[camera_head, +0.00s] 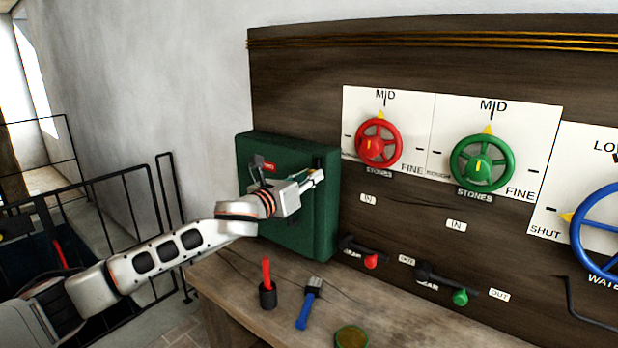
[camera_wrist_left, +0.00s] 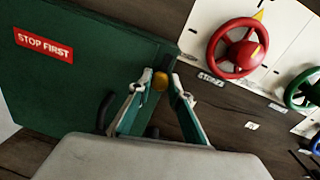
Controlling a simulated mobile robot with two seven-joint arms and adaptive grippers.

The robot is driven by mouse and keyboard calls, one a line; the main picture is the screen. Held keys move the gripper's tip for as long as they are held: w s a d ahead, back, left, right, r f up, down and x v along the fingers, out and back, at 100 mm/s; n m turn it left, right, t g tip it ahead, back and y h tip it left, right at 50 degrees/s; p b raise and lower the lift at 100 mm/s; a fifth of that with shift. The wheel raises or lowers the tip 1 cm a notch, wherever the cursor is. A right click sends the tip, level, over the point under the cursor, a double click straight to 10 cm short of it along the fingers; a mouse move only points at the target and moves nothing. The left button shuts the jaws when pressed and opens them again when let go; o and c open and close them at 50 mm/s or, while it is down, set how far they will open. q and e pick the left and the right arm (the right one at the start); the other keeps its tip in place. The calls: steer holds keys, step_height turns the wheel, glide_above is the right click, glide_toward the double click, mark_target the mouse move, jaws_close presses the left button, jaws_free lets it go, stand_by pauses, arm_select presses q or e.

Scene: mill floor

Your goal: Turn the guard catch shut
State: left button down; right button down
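The green guard box (camera_head: 318,215) is mounted at the left end of the dark wooden panel. Its red "STOP FIRST" label (camera_wrist_left: 44,45) shows in the left wrist view. The rest of the catch is hidden behind the fingers. My right gripper is not in view.
A red handwheel (camera_head: 379,142), a green handwheel (camera_head: 481,163) and a blue handwheel (camera_head: 600,232) are on the panel, with levers below. The bench (camera_head: 235,295) holds a cup (camera_head: 268,295) with a red-handled item, a blue-handled tool (camera_head: 308,303) and a round dish (camera_head: 351,337).

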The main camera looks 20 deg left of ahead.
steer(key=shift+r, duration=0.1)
arm_select(q)
steer(key=n+p, duration=0.1)
steer(key=n, duration=0.7)
steer(key=n+g+p, duration=0.1)
steer(key=n+p, duration=0.1)
steer(key=n, duration=0.7)
steer(key=shift+a+h, duration=0.1)
steer(key=shift+h, duration=0.3)
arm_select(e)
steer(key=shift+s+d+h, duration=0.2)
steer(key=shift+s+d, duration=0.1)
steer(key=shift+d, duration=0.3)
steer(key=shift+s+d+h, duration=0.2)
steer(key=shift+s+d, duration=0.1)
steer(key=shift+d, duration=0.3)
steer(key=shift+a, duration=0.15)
arm_select(q)
steer(key=c, duration=1.9)
jaws_free()
